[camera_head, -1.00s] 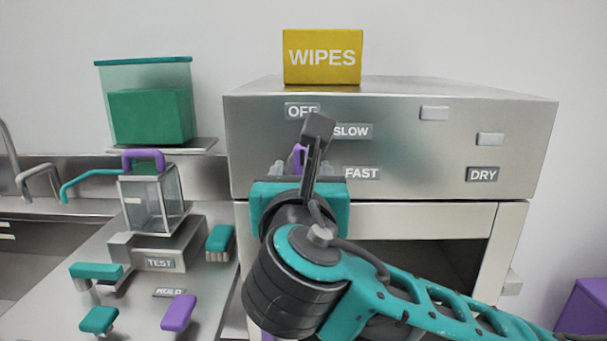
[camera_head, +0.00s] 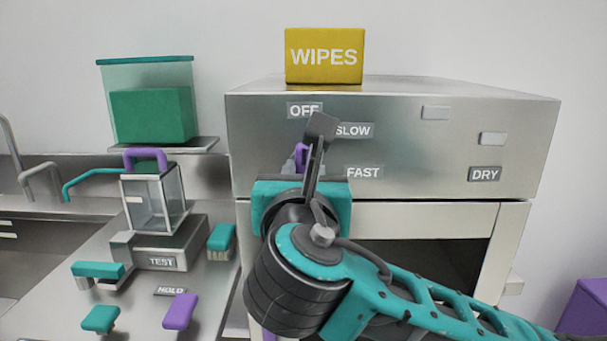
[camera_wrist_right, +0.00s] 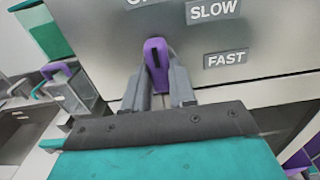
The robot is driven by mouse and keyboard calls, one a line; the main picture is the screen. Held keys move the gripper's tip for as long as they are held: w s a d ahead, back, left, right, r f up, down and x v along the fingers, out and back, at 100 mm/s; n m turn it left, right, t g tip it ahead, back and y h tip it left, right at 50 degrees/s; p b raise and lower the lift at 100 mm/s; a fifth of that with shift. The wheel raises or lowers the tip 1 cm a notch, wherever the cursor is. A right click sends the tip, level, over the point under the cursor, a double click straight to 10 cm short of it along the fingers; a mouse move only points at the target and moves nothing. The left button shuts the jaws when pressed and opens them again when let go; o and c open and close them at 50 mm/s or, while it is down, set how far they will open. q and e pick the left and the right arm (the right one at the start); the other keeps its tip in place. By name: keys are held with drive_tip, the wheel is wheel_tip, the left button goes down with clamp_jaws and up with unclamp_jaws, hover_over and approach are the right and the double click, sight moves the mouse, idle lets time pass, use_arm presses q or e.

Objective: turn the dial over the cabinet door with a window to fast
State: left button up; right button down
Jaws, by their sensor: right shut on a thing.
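The purple dial (camera_head: 301,155) is on the steel front panel (camera_head: 400,140), mostly hidden behind my right arm in the head view. In the right wrist view the dial (camera_wrist_right: 156,50) stands roughly upright in the picture, left of the SLOW label (camera_wrist_right: 212,10) and the FAST label (camera_wrist_right: 226,59). My right gripper (camera_wrist_right: 160,88) is shut on the dial, one grey finger on each side. In the head view the labels OFF (camera_head: 304,111), SLOW (camera_head: 354,131) and FAST (camera_head: 363,173) show. The cabinet's dark window (camera_head: 432,225) is below, partly covered by my arm. My left gripper is out of view.
A yellow WIPES box (camera_head: 325,56) stands on top of the cabinet. A DRY label (camera_head: 485,174) is at the panel's right.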

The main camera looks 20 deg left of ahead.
drive_tip(key=shift+m, duration=0.4)
drive_tip(key=m, duration=0.3)
drive_tip(key=shift+m+p, duration=0.35)
drive_tip(key=shift+m, duration=0.05)
drive_tip(key=m+p, duration=0.1)
drive_tip(key=m, duration=1.4)
drive_tip(key=shift+p, duration=0.3)
drive_tip(key=shift+f+m, duration=0.1)
drive_tip(key=shift+m, duration=0.2)
drive_tip(key=c, duration=0.9)
unclamp_jaws()
